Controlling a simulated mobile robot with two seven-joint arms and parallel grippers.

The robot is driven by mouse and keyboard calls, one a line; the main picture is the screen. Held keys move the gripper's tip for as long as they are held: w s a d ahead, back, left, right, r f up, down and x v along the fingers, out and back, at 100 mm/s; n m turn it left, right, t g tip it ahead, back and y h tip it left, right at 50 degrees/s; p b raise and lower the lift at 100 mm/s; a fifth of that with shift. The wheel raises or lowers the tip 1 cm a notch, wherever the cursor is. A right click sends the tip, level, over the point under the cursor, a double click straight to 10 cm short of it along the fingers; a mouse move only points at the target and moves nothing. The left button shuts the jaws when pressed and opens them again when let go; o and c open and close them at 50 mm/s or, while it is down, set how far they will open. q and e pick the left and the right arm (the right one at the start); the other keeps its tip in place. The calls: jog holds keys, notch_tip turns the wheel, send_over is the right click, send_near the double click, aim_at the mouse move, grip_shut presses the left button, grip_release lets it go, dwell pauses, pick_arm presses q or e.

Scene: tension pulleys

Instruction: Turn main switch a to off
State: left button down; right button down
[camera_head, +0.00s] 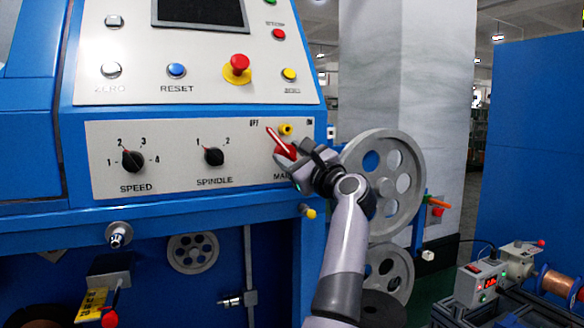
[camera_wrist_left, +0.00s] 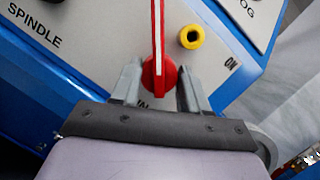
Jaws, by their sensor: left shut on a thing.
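The main switch (camera_head: 280,143) is a red rotary knob with a white line along its handle, at the right end of the lower grey panel. Its handle leans up and left, its tip near the "OFF" label (camera_head: 254,122). The "ON" mark (camera_head: 310,121) is up and right of it. My left gripper (camera_head: 294,160) is at the knob and hides its lower right part and much of the "MAIN" label. In the left wrist view the red knob (camera_wrist_left: 158,76) sits between the two fingers of my left gripper (camera_wrist_left: 159,84), which is shut on it. My right gripper is out of view.
A yellow fitting (camera_head: 286,129) sits just right of the knob's tip. The spindle knob (camera_head: 213,156) and speed knob (camera_head: 132,159) are to the left. Above are a red mushroom button (camera_head: 238,66) and smaller buttons. A large grey pulley (camera_head: 392,170) stands right, behind my arm.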

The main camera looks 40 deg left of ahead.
pick_arm(q)
jog(key=shift+f+n+g, duration=0.15)
jog(key=shift+n+g, duration=0.25)
jog(key=shift+n, duration=0.2)
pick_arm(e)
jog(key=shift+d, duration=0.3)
pick_arm(q)
jog(key=c, duration=0.9)
grip_release()
jog(key=shift+o, duration=0.2)
jog(key=shift+d, duration=0.1)
jog(key=shift+d, duration=0.3)
jog(key=v, duration=0.6)
jog(key=shift+d+p, duration=0.15)
jog(key=shift+p, duration=0.15)
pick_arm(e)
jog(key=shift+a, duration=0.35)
